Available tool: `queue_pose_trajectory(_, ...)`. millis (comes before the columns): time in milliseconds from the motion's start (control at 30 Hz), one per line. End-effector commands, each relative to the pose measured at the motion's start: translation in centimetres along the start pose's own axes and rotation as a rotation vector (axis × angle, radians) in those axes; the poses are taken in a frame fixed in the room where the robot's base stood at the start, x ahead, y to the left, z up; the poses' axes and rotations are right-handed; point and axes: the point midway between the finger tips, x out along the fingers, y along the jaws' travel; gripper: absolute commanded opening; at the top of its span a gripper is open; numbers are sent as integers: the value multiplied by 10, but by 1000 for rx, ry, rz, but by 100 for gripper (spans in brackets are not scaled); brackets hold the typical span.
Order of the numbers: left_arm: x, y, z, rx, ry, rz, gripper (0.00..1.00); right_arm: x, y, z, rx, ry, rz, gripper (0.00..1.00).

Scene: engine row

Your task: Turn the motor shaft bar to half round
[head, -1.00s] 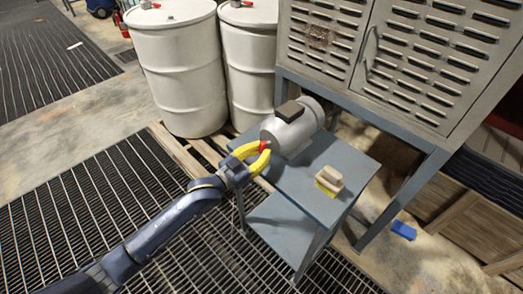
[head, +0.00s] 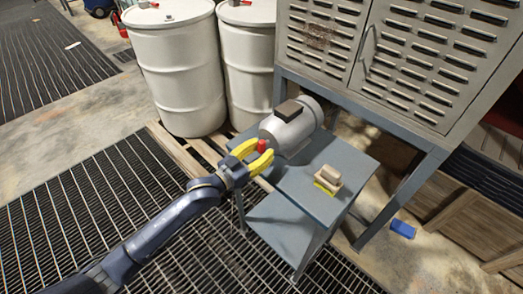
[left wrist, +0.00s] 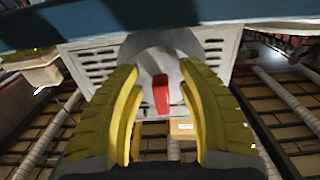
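The grey motor (head: 288,126) lies on its side on the blue-grey table, its shaft end facing my left arm. The red shaft bar (head: 262,146) sticks out at that end. My left gripper (head: 258,154) has yellow fingers on either side of the bar. In the left wrist view the bar (left wrist: 161,94) stands lengthwise up the picture between the fingertips (left wrist: 160,85), with a gap on each side. The gripper is open there. The motor's round face (left wrist: 160,48) shows behind the bar. My right gripper is in neither view.
A beige block with a yellow base (head: 328,178) sits on the table (head: 305,190) near the motor. White drums (head: 178,75) stand behind to the left. A large vented cabinet (head: 410,60) stands behind to the right. A blue item (head: 403,229) lies on the floor.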

Motion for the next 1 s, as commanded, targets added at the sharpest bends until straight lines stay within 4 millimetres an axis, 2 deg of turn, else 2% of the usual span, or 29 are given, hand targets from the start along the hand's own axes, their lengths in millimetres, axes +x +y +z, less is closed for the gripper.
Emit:
queue_pose_trajectory(233, -2, 0, 1, 0, -1, 0, 38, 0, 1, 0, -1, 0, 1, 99)
queue_pose_trajectory(367, -11, 0, 2, 1, -3, -1, 38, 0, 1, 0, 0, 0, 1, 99)
queue_pose_trajectory(800, -84, 0, 1, 0, -3, 0, 38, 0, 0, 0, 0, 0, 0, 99)
queue_pose_trajectory(1000, -108, 0, 1, -1, -3, 0, 38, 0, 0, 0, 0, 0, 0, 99)
